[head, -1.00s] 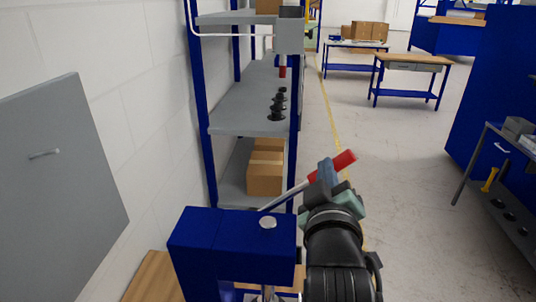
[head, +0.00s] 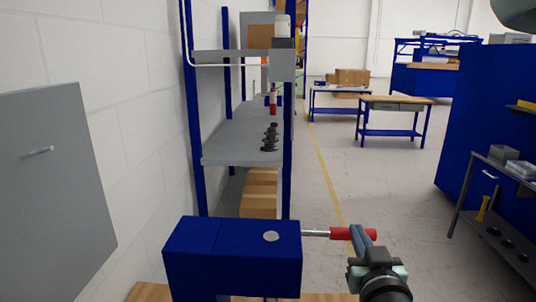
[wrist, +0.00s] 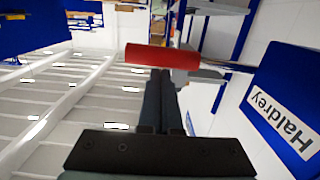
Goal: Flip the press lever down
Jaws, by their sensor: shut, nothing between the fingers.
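The blue press (head: 240,252) stands at the bottom middle of the head view. Its lever is a metal rod (head: 315,233) with a red handle (head: 340,233), sticking out to the right and looking about level. The press also shows at the right of the wrist view (wrist: 285,100), with "Haldrey" lettering. My gripper (head: 358,234) is shut and empty, its fingertips crossing the red handle.
A wooden bench top (head: 150,292) shows beneath the press. A blue-framed shelf (head: 225,140) with boxes stands behind it, and a grey wall panel (head: 55,190) is on the left. The floor (head: 330,190) right of the shelf is open.

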